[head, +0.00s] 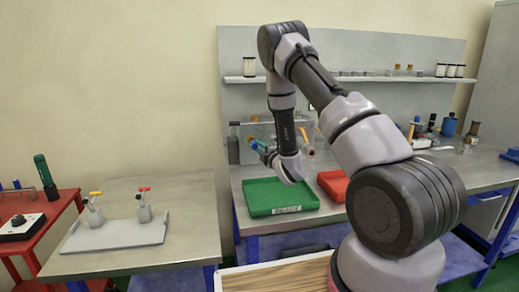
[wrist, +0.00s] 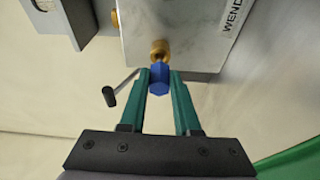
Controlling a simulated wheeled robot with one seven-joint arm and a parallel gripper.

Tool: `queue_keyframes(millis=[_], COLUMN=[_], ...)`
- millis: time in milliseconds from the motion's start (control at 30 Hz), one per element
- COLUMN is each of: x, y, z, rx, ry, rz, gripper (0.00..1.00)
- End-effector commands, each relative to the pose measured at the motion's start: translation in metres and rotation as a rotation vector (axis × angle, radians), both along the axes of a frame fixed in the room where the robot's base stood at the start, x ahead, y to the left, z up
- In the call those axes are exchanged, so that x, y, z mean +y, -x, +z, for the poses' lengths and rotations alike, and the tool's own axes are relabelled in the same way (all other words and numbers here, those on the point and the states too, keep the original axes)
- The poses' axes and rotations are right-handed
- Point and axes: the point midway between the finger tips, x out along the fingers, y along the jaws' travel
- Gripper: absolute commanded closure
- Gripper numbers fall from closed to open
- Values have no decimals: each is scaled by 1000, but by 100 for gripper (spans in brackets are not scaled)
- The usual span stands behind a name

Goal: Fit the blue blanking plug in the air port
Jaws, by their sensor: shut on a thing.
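The blue blanking plug (wrist: 159,78) is between the teal fingertips of my gripper (wrist: 159,82) in the wrist view, and the gripper is shut on it. A brass air port (wrist: 159,50) sticks out of a grey metal block (wrist: 185,25) straight ahead of the plug. The plug's far end meets or overlaps the port in the picture; I cannot tell whether it is seated or only in front. In the head view my gripper (head: 262,147) is at the back of the bench, above the green tray, and the plug is too small to make out.
A small black-ended lever (wrist: 110,96) is just left of the fingers. A green tray (head: 280,197) and a red tray (head: 333,185) lie on the bench (head: 450,175). A side table (head: 185,210) at left holds a plate with two valve fittings. A shelf (head: 350,79) runs above.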

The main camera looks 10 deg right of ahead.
Motion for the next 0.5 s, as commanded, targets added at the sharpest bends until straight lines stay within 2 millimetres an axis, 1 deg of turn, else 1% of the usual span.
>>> queue_keyframes(millis=[500], x=[0], y=[-12], z=[0], rx=[0], ry=[0], rz=[0], gripper=[100])
